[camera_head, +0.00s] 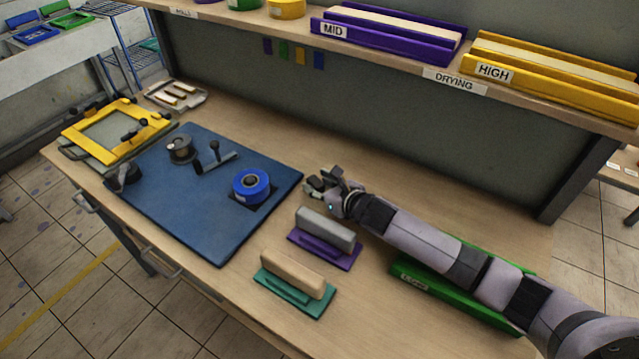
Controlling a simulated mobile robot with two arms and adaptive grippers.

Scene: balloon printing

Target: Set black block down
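My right gripper (322,185) is over the wooden bench, just right of the blue mat (190,220) and behind the grey block on its purple base. Its dark fingers are small here, and I cannot tell whether they hold anything. I cannot make out a separate black block for certain. A dark square piece (263,204) lies on the mat, partly hidden under a blue ring (251,182) with a dark centre. A black rounded piece (124,176) stands at the mat's left edge. My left gripper is not in view.
A grey block on a purple base (325,232) and a beige block on a green base (293,278) lie near the front. My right arm passes over a green tray (440,287). A shelf with trays overhangs the back.

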